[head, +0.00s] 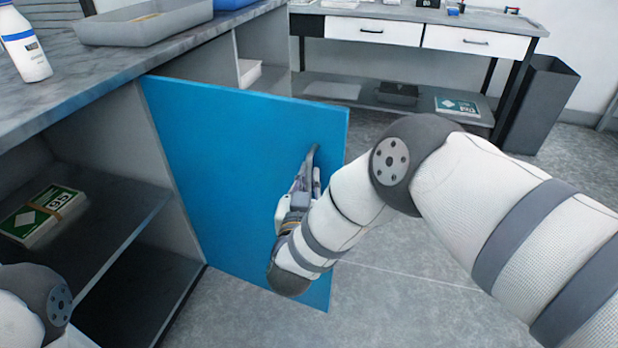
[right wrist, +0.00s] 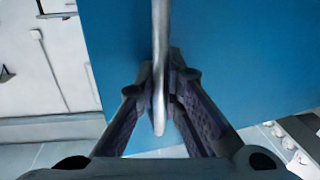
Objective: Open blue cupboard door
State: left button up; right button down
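The blue cupboard door (head: 220,150) stands swung wide out from the grey cupboard in the head view, and the shelf inside is exposed. Its metal handle (head: 313,160) is near the door's free edge, and it also shows as an upright bar in the right wrist view (right wrist: 160,50). My right gripper (head: 304,182) is at the handle. In the right wrist view its fingers (right wrist: 161,80) close in on both sides of the bar, which runs between them. My left gripper is out of view; only part of my left arm shows at the lower left.
The open cupboard's shelf (head: 110,225) holds a green and white pack (head: 42,215). On the worktop (head: 60,95) are a grey tray (head: 145,22) and a white bottle (head: 24,45). A drawer table (head: 400,35) and dark bin (head: 540,105) stand behind. The floor right of the door is clear.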

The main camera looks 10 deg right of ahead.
jog(key=c, duration=2)
grip_release()
jog(key=shift+d, duration=0.1)
jog(key=shift+o, duration=0.2)
jog(key=v, duration=1.2)
